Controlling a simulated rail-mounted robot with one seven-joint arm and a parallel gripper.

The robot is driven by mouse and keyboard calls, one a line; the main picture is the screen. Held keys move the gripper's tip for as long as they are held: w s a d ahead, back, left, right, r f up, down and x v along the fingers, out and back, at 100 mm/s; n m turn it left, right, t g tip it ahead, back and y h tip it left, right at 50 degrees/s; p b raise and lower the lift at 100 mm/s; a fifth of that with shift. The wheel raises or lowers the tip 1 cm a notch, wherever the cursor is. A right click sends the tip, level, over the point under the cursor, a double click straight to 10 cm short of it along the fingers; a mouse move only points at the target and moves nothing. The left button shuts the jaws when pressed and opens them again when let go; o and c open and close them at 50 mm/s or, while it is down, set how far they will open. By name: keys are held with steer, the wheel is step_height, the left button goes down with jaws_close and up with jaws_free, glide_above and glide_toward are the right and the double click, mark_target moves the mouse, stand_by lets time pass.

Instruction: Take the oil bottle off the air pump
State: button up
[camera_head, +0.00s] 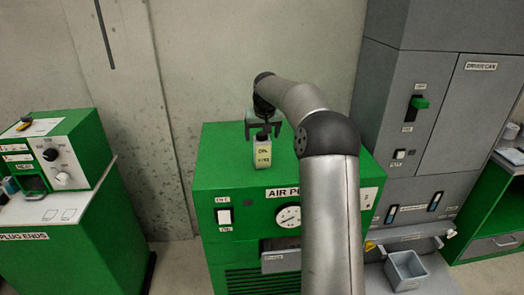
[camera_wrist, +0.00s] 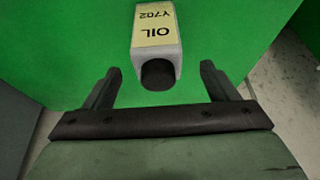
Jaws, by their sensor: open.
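The oil bottle (camera_head: 261,165) is grey-white with a yellow label and a dark cap. It stands upright on top of the green air pump (camera_head: 220,170) in the head view. My gripper (camera_head: 263,134) is above the bottle, its fingers pointing down around the cap level. In the wrist view the bottle (camera_wrist: 156,35) is ahead of my open gripper (camera_wrist: 160,80), with its dark cap between the two fingertips and a gap on each side. Nothing is held.
The pump's front has a switch (camera_head: 224,216) and a gauge (camera_head: 288,216). A grey driver can cabinet (camera_head: 433,120) stands close on the right, with a small grey bin (camera_head: 405,270) low in front. A green plug ends station (camera_head: 70,220) is at the left. The pump top beside the bottle is clear.

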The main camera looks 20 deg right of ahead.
mark_target(262, 141)
steer(key=shift+p+x, duration=0.7)
steer(key=shift+x, duration=2.05)
steer(key=shift+d, duration=0.15)
steer(key=shift+c, duration=0.3)
steer(key=shift+r, duration=0.1)
steer(key=c, duration=1.3)
steer(key=shift+o, duration=0.2)
steer(key=shift+r, duration=0.1)
